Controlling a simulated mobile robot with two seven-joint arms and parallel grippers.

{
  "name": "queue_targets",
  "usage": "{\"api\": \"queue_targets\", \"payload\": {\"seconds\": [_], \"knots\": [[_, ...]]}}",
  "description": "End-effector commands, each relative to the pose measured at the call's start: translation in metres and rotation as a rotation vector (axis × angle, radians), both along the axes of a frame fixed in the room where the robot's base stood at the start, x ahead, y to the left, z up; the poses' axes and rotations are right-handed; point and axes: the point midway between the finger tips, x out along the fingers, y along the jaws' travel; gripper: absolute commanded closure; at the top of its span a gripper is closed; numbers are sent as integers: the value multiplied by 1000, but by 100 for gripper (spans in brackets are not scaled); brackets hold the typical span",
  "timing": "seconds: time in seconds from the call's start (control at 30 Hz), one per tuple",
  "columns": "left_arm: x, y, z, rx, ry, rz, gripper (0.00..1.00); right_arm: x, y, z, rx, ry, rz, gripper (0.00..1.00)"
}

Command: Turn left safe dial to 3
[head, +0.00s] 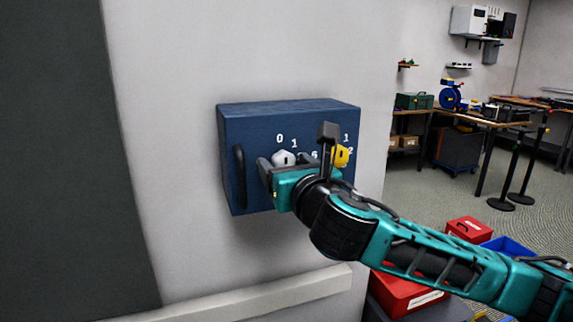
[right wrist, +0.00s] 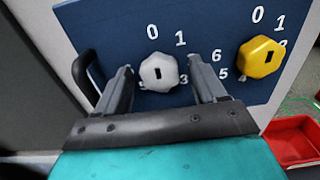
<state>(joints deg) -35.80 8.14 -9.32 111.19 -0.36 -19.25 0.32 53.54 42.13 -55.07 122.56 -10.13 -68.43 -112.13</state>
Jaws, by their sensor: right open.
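The blue safe (head: 290,118) is fixed to the wall, with two dials on its front. The left dial is a white faceted knob (head: 284,158), also in the right wrist view (right wrist: 160,72), with a dark slot near its middle. The yellow right dial (right wrist: 261,57) is right of the right finger. My left gripper is out of view.
A dark handle (head: 240,176) stands out at the safe's left edge, close to the left finger. A pale rail (head: 250,296) runs along the wall below. Red boxes (head: 405,292) sit at lower right. Work tables (head: 485,112) stand farther back.

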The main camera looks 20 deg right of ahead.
Motion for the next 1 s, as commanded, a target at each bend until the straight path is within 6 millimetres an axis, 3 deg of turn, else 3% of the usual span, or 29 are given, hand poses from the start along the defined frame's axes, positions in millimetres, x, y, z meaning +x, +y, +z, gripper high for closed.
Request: {"api": "queue_targets", "payload": {"seconds": [0.1,0.7,1.0], "knots": [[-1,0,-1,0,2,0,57,0,0,0,0,0,0,30],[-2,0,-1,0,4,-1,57,0,0,0,1,-1,1,86],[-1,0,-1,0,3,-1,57,0,0,1,44,0,0,86]]}}
